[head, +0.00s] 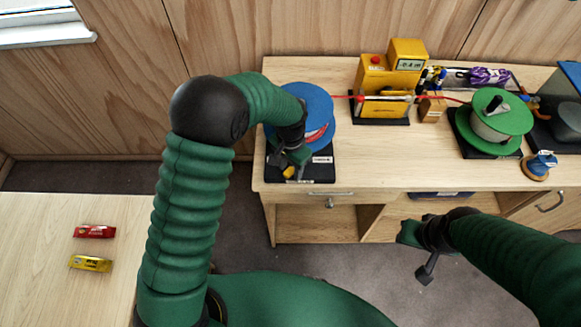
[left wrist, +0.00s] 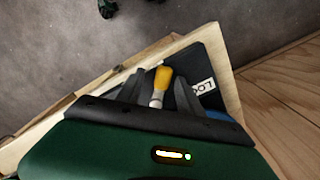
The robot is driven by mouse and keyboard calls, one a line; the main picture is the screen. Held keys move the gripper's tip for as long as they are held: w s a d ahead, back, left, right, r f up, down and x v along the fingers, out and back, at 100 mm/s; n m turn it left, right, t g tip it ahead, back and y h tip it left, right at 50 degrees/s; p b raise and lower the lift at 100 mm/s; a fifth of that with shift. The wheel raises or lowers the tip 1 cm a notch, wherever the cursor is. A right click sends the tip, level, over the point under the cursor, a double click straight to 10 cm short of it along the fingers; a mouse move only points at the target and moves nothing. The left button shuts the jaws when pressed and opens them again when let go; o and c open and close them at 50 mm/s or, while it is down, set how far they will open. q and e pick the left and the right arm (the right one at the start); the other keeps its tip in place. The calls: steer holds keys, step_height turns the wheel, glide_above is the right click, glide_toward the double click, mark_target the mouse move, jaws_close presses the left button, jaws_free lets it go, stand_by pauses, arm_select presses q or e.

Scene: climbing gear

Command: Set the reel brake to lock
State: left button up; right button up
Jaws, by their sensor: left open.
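The blue reel (head: 312,100) stands on a black base plate (head: 317,174) at the left end of the workbench. The reel brake's lever has a yellow knob (head: 288,172) near the base's front edge. My left gripper (head: 291,157) is open over the lever. In the left wrist view the yellow knob (left wrist: 162,78) stands between its fingers; contact cannot be told. My right gripper (head: 418,252) hangs in front of the bench, away from the reel.
A yellow counter device (head: 385,85) with a display stands right of the reel, with a red line running through it. A green reel (head: 492,112) is farther right. Red and yellow packets (head: 95,231) lie on a separate left table.

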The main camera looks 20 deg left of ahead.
arm_select(q)
steer(key=shift+a+f, duration=0.15)
steer(key=shift+f, duration=0.1)
steer(key=shift+a, duration=0.2)
steer(key=shift+c, duration=0.7)
steer(key=shift+s, duration=0.1)
steer(key=c, duration=0.5)
steer(key=shift+d+r, duration=0.1)
steer(key=shift+d, duration=0.05)
jaws_close()
steer(key=shift+r+m+p, duration=0.1)
steer(key=shift+m+p, duration=0.2)
steer(key=shift+p, duration=0.1)
steer(key=shift+w+a, duration=0.2)
steer(key=o, duration=0.6)
jaws_free()
steer(key=shift+o, duration=0.2)
